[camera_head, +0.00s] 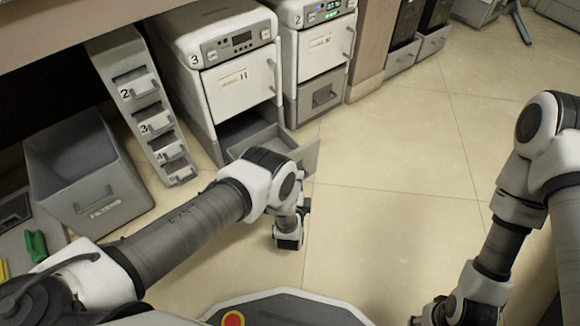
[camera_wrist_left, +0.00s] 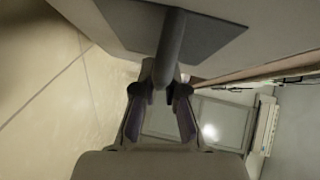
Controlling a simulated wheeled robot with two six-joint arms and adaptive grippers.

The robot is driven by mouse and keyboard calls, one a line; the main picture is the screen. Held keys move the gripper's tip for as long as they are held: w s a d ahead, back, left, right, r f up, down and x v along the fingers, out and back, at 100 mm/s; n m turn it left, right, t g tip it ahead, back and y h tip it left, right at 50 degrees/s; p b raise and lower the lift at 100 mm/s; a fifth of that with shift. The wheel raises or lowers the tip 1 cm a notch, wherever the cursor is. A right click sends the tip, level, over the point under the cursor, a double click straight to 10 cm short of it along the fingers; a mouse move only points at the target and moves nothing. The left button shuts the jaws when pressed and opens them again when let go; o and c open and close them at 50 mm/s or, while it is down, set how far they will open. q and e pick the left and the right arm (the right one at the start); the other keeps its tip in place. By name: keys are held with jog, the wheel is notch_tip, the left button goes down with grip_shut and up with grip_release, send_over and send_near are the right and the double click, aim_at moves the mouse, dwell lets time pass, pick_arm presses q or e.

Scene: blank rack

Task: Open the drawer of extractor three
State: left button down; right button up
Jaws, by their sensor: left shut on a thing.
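Extractor three (camera_head: 235,85) is a white and grey unit marked 3, at the upper left of centre in the head view. Its lower drawer (camera_head: 306,154) stands out from the body, with part of its inside showing. In the left wrist view the grey drawer front carries a bar handle (camera_wrist_left: 171,48). My left gripper (camera_wrist_left: 163,84) has its two fingers around that bar and is shut on it. In the head view my left wrist is in front of the drawer and the handle is hidden. My right gripper (camera_head: 432,312) shows only partly at the bottom, away from the extractor.
Extractor two (camera_head: 322,50) stands to the right with its lower drawer shut. A sloped rack (camera_head: 126,62) with numbered slots and a grey filters bin (camera_head: 103,199) stand on the left. The tiled floor (camera_head: 395,190) to the right is clear.

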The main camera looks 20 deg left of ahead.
pick_arm(q)
jog(key=shift+s+d, duration=0.4)
jog(key=shift+d, duration=0.05)
jog(key=c, duration=1.2)
grip_release()
jog(key=s+r, duration=0.1)
jog(key=s, duration=0.6)
jog(key=shift+s+d, duration=0.15)
jog(key=shift+d, duration=0.25)
